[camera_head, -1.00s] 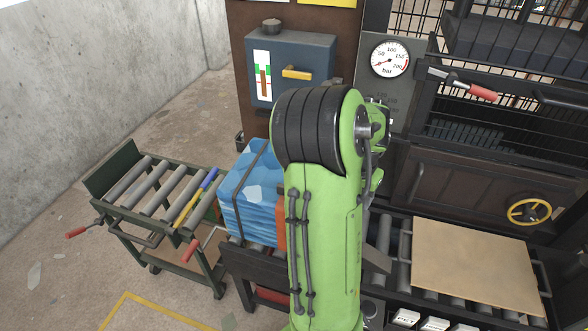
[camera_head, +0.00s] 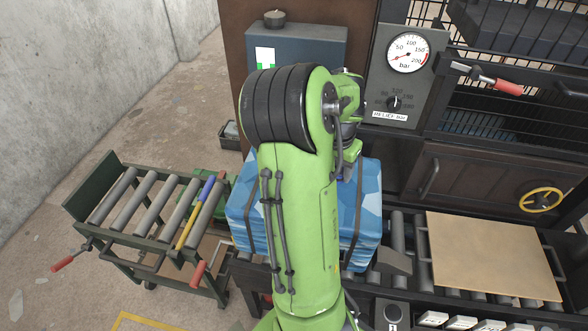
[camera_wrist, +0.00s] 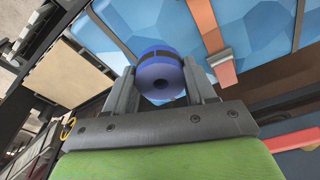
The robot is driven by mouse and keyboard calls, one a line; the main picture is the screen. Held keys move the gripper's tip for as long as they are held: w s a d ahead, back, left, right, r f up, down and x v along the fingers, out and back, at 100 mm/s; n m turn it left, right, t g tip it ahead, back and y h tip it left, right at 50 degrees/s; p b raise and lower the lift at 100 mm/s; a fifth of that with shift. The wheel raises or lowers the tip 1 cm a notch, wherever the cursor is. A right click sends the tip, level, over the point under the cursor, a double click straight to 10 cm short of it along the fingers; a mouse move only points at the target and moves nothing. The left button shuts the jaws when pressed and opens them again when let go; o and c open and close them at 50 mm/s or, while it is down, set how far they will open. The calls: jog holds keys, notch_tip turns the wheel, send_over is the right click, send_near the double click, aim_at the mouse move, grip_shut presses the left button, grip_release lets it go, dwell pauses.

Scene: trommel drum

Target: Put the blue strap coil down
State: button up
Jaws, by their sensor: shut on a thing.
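I cannot tell whether the coil touches the bale. In the head view the bale (camera_head: 366,215) lies behind my green arm, which hides its middle and most of my gripper.
A roller cart (camera_head: 120,205) with a blue-and-yellow rod (camera_head: 193,212) stands at left. A tan board (camera_head: 490,250) lies on the rollers at right. A pressure gauge (camera_head: 405,55) and a dark caged machine (camera_head: 480,165) stand behind. Open floor (camera_head: 110,110) is at back left.

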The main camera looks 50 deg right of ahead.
jog(key=f, duration=0.6)
jog(key=f+b, duration=0.1)
jog(key=f, duration=0.3)
jog(key=shift+s, duration=0.3)
jog(key=shift+f, duration=0.15)
jog(key=o, duration=1.1)
